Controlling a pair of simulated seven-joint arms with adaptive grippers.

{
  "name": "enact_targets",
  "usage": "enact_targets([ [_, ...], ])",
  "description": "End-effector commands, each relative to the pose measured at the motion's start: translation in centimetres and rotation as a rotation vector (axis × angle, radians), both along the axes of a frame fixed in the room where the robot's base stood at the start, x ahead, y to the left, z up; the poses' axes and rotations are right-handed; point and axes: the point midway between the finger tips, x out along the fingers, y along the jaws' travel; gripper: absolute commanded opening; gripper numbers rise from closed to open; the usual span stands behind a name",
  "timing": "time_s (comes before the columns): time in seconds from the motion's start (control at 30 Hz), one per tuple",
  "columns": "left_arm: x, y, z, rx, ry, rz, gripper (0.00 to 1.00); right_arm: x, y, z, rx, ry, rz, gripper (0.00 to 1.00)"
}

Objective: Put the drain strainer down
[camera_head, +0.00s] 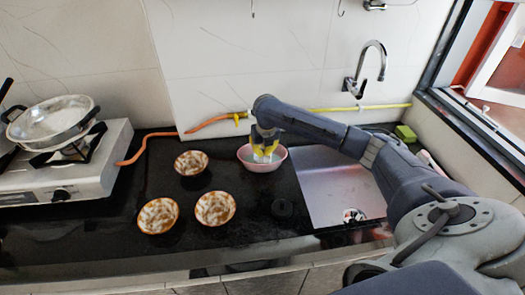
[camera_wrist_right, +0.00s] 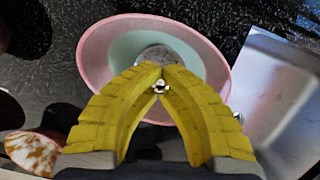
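My right gripper (camera_head: 264,157) points down over the pink bowl (camera_head: 245,154) on the black counter, left of the sink. In the right wrist view its yellow fingers (camera_wrist_right: 161,80) come together at the tips around the small knob of a round metal piece, the drain strainer (camera_wrist_right: 163,56). The strainer shows just beyond the fingertips, against the pale inside of the pink bowl (camera_wrist_right: 95,52). I cannot tell whether it touches the bowl. In the head view the fingers and bowl rim hide it. My left gripper is in neither view.
Several orange-rimmed patterned bowls, one at the front (camera_head: 215,208), stand left of the pink bowl. A stove with a pan (camera_head: 55,120) stands at the left.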

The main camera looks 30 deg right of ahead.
Motion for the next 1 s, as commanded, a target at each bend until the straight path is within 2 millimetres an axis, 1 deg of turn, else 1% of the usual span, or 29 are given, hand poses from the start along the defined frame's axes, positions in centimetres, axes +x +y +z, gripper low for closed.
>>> enact_targets([
  [0.37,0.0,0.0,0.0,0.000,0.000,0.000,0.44,0.0,0.0,-0.2,0.000,0.000,0.000,0.01],
  [0.5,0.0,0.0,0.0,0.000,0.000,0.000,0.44,0.0,0.0,-0.2,0.000,0.000,0.000,0.17],
  [0.6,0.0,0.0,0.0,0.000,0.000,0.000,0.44,0.0,0.0,-0.2,0.000,0.000,0.001,0.27],
  [0.87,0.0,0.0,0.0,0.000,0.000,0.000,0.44,0.0,0.0,-0.1,-0.001,-0.001,0.001,0.27],
  [1.0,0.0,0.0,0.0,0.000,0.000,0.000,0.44,-0.1,0.0,1.0,-0.001,-0.004,0.003,0.27],
])
